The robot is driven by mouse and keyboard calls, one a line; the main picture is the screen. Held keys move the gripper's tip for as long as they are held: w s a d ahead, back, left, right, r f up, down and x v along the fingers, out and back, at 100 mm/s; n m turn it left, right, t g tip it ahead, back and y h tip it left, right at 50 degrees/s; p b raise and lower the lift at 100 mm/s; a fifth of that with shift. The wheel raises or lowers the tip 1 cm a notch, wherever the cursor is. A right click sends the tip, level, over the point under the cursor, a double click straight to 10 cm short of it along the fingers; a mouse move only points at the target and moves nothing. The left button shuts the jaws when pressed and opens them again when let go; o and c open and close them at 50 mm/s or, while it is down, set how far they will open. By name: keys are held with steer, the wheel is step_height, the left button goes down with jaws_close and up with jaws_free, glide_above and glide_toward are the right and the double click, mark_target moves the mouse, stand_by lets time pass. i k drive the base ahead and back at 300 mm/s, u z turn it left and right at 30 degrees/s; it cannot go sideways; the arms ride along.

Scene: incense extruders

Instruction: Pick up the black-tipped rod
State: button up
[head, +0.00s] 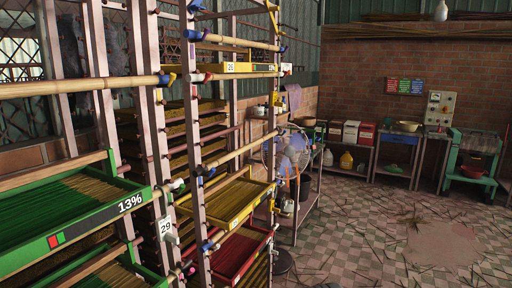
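Wooden rods lie across a tall metal rack (101,75), with coloured caps on their ends. A long rod (80,87) at the upper left ends in a dark blue cap (167,78). Other visible caps look blue, red, white or yellow. I cannot make out for certain which rod has a black tip; the ends are small. My gripper is not in view.
A bench (307,197) stands behind. Tables line the brick wall (365,75). The tiled floor (357,235) at right is largely open, with scattered sticks.

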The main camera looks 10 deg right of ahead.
mark_target(197, 173)
steer(key=z, duration=1.25)
steer(key=i, duration=1.95)
steer(key=u, duration=4.3)
